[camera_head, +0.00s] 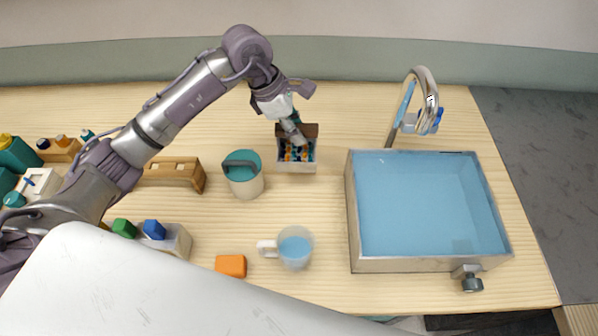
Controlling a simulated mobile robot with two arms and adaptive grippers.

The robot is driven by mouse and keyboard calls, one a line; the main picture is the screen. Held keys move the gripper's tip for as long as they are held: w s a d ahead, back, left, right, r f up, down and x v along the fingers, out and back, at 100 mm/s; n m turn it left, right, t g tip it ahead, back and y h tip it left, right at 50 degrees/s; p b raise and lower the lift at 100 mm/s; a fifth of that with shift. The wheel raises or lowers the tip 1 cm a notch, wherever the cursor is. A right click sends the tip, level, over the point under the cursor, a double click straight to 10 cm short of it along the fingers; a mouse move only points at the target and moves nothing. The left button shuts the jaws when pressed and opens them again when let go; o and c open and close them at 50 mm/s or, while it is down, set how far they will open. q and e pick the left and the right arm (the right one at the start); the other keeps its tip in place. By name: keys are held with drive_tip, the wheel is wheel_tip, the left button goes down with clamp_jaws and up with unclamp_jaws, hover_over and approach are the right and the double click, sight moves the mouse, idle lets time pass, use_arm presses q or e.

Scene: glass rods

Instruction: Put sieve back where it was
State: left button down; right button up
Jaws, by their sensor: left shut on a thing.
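My left gripper (292,124) reaches in from the left and points down over a small open wooden box (297,168). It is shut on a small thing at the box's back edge. The fingers cover most of that thing, so I cannot tell whether it is the sieve. Small teal and orange pieces (303,154) lie in the box. I cannot make out a sieve for certain anywhere. A pale container (245,187) with a teal top and a dark arched handle stands just left of the box. My right gripper is out of view.
A blue-lined basin (430,205) and chrome tap (430,90) are at the right. A glass mug (295,252) and an orange block (231,266) stand in front. A wooden rack (172,173) and several small items crowd the left. The table between box and basin is clear.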

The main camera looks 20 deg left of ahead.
sight(296, 156)
use_arm(q)
wheel_tip(296, 156, down, 6)
drive_tip(key=shift+w+r+p, duration=0.1)
drive_tip(key=shift+r+p, duration=0.05)
drive_tip(key=shift+p, duration=0.8)
drive_tip(key=shift+f, duration=0.6)
wheel_tip(296, 156, down, 3)
drive_tip(key=shift+f+p, duration=0.1)
drive_tip(key=shift+p, duration=0.55)
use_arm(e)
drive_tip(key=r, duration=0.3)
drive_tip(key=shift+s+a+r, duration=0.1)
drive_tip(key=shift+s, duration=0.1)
use_arm(q)
drive_tip(key=shift+f+b, duration=0.15)
drive_tip(key=shift+b, duration=0.15)
drive_tip(key=c, duration=1)
unclamp_jaws()
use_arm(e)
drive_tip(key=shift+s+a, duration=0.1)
